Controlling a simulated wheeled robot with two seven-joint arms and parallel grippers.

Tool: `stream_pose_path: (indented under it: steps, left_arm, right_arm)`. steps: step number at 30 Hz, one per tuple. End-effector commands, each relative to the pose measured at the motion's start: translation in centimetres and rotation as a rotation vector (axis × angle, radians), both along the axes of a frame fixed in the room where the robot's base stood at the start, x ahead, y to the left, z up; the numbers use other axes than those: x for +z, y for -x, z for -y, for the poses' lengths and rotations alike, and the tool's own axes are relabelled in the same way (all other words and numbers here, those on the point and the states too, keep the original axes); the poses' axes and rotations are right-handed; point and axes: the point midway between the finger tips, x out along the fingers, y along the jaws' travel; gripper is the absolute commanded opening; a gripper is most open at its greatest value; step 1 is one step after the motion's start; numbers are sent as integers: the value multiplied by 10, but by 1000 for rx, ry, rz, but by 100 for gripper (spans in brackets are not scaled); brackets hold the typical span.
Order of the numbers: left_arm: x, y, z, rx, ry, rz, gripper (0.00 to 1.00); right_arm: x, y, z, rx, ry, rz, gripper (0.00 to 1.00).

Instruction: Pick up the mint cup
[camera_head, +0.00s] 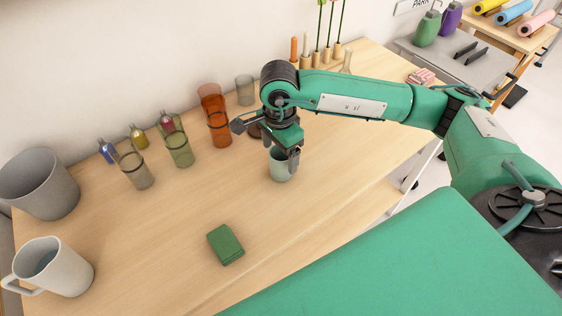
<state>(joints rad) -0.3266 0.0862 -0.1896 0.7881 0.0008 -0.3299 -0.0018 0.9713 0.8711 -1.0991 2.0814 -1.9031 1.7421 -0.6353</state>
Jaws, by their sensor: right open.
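The mint cup (279,172) is pale green and stands upright on the wooden table, right of the middle of the picture. My right gripper (291,158) is directly over the cup, pointing down, with its finger at the cup's rim. The gripper is open. It hides part of the cup's rim and far side, and I cannot tell whether it touches the cup. My left gripper is not in view.
Orange glasses (218,128), a green glass (178,149) and a beige glass (136,170) stand along the wall. A green box (225,244) lies in front. A white pitcher (62,268) and grey bin (40,182) stand left. The table between is clear.

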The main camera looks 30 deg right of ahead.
Motion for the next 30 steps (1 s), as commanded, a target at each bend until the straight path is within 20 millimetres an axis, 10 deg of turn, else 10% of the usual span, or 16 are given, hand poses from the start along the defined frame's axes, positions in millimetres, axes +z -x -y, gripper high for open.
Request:
stream_pose_path:
  steps: [23, 30]
  left_arm:
    - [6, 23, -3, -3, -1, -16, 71]
    - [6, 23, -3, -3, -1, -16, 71]
  right_arm:
    - [-58, -2, 6, 0, -1, 1, 82]
    - [-58, -2, 6, 0, -1, 1, 34]
